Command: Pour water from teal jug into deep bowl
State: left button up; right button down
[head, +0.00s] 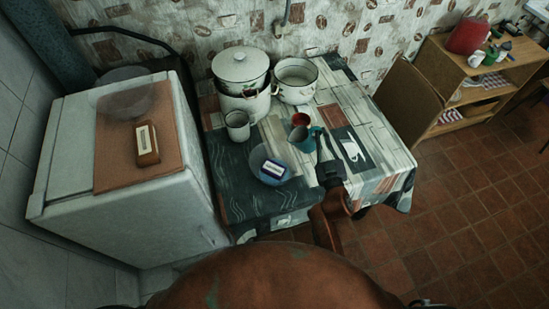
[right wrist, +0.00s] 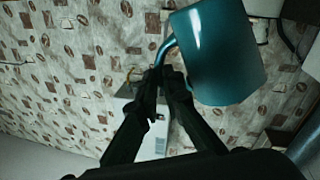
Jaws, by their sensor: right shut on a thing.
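The teal jug (head: 303,141) is over the right part of the patterned table in the head view. In the right wrist view the jug (right wrist: 218,55) is large, at the upper right. My right gripper (right wrist: 162,80) is shut on the jug's handle; it also shows in the head view (head: 322,140). I cannot tell the jug's exact tilt or see water in it. A bluish bowl (head: 256,160), apparently the deep bowl, stands on the table left of and nearer than the jug. A small blue-and-white block (head: 273,169) shows in it. My left gripper is not in view.
A red cup (head: 301,119) stands just behind the jug. A white mug (head: 237,125), a lidded pot (head: 240,70) and an open pot (head: 296,82) stand further back and left. The white fridge (head: 70,200) borders the table (head: 385,160); a shelf (head: 470,90) stands right.

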jog(key=w+d+f+m+p, duration=0.1)
jog(key=d+f+m+p, duration=0.1)
jog(key=f+m, duration=0.3)
jog(key=shift+d+g, duration=0.4)
jog(key=shift+d, duration=0.4)
jog(key=shift+w+f, duration=0.1)
